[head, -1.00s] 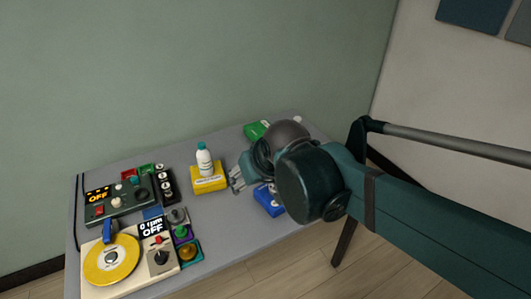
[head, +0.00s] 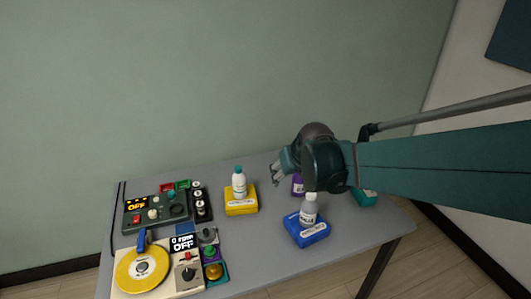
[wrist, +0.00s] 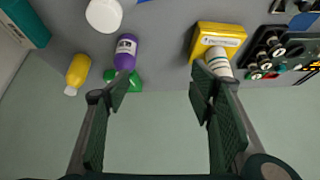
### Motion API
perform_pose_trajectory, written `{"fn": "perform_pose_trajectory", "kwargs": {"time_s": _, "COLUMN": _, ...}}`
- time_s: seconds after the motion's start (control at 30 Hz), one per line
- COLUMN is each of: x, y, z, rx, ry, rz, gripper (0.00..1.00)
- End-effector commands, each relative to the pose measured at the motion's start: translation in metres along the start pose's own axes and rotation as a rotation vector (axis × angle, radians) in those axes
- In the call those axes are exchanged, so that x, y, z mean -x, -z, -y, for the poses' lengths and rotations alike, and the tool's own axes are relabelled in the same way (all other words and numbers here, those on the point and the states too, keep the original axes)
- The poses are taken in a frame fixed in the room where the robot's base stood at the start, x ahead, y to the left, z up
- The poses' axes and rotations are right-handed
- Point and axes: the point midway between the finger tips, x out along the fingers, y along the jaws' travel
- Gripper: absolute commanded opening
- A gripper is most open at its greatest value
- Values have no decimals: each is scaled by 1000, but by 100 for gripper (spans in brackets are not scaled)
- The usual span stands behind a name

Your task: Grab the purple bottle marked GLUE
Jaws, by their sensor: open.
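The purple bottle (head: 297,186) stands on the table, partly hidden behind my arm in the head view. In the wrist view the purple bottle (wrist: 125,53) shows with a pale label whose writing is too small to read surely. My gripper (head: 278,173) is open and empty in the head view, above the table and just left of the purple bottle. In the wrist view my gripper (wrist: 158,88) has its fingers wide apart, with the bottle beyond the left finger's tip and left of the gap's middle.
A white bottle (head: 239,184) stands on a yellow box (head: 241,207). A teal box (head: 366,199) is at right.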

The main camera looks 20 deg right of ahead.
Motion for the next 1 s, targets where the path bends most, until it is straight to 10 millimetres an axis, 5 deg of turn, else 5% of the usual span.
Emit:
{"fn": "perform_pose_trajectory", "kwargs": {"time_s": 0.47, "x": -66, "y": 39, "z": -45, "rx": -33, "ry": -22, "rz": 9, "gripper": 54}}
{"fn": "perform_pose_trajectory", "kwargs": {"time_s": 1.0, "x": -137, "y": 56, "z": -92, "rx": -63, "ry": -40, "rz": 18, "gripper": 54}}
